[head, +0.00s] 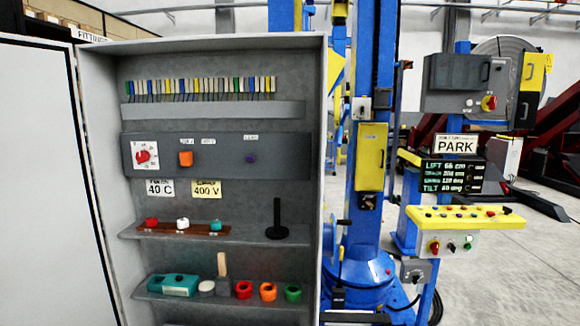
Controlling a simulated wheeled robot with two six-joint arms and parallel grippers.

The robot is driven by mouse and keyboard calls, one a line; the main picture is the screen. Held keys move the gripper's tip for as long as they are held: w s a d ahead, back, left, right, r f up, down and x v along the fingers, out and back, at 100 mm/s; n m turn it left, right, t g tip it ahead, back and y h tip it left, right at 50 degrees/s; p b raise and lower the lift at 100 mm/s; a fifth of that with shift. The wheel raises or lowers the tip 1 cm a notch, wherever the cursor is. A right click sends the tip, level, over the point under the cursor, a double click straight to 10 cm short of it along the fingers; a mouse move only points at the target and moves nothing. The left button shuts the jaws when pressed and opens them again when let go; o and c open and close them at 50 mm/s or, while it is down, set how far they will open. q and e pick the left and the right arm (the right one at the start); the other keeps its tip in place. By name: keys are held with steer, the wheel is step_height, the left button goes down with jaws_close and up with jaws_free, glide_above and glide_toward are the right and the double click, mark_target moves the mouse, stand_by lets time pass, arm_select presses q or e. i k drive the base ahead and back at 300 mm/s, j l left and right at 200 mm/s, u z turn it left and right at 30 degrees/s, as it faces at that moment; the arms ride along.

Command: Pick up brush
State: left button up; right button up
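An upright light wooden handle (222,264) stands on the lower shelf of the open grey cabinet and looks like the brush. Neither of my grippers is in view.
Teal boxes (180,285) stand left on the lower shelf (155,297); orange (268,291) and green (293,293) rings stand right. A black upright post (277,218) is on the shelf above. The open door (35,180) bounds the left. A blue machine (372,270) stands right.

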mark_target(223, 277)
steer(key=i+j, duration=0.2)
steer(key=j, duration=0.2)
steer(key=i+j, duration=0.2)
steer(key=j, duration=0.2)
steer(key=i+j, duration=0.2)
steer(key=j, duration=0.25)
steer(key=i+j, duration=0.25)
steer(key=j, duration=0.15)
